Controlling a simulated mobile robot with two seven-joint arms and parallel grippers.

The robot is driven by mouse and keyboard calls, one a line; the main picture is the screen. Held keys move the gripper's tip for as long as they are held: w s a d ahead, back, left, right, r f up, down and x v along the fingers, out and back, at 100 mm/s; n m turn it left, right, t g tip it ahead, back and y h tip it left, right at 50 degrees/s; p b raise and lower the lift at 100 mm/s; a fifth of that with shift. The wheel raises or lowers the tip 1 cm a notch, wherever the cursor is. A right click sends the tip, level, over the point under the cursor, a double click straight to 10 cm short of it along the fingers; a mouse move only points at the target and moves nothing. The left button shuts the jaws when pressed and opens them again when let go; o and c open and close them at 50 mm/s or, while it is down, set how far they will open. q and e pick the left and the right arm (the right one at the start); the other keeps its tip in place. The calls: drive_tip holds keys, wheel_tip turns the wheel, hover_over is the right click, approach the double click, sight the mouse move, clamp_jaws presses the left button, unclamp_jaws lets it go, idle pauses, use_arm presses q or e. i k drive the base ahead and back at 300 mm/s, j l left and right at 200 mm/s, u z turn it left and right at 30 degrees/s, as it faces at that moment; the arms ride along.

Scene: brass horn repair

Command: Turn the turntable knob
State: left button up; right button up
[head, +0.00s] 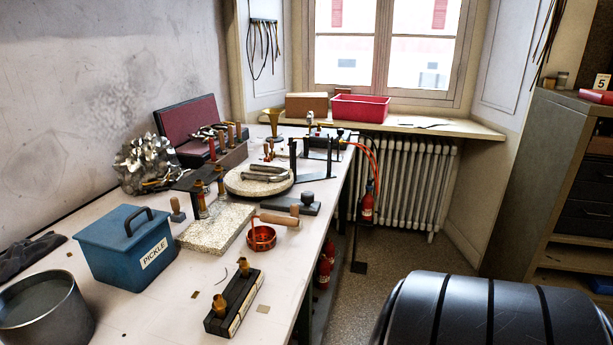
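The turntable (232,187) is a round, pale, speckled disc on the workbench, near the middle of the view. Several grey elongated pieces (265,173) lie on top of it. I cannot clearly make out a knob on the turntable; its near edge is partly crowded by tools. Neither of my grippers shows in the head view, so I cannot say where they are relative to the turntable.
The workbench (150,305) runs along the left wall. Near the turntable are a speckled slab (215,228), a red dish (261,238) and a dark stand (318,178). A blue PICKLE box (125,245) stands nearer. Floor (385,270) shows right of the bench.

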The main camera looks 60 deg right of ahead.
sight(308, 197)
drive_tip(key=l+z, duration=0.2)
drive_tip(key=l, duration=0.3)
drive_tip(key=i+l+z, duration=0.2)
drive_tip(key=l, duration=0.25)
drive_tip(key=l+z, duration=0.2)
drive_tip(key=l, duration=0.3)
drive_tip(key=i+l+z, duration=0.2)
drive_tip(key=l, duration=0.25)
drive_tip(key=k, duration=0.05)
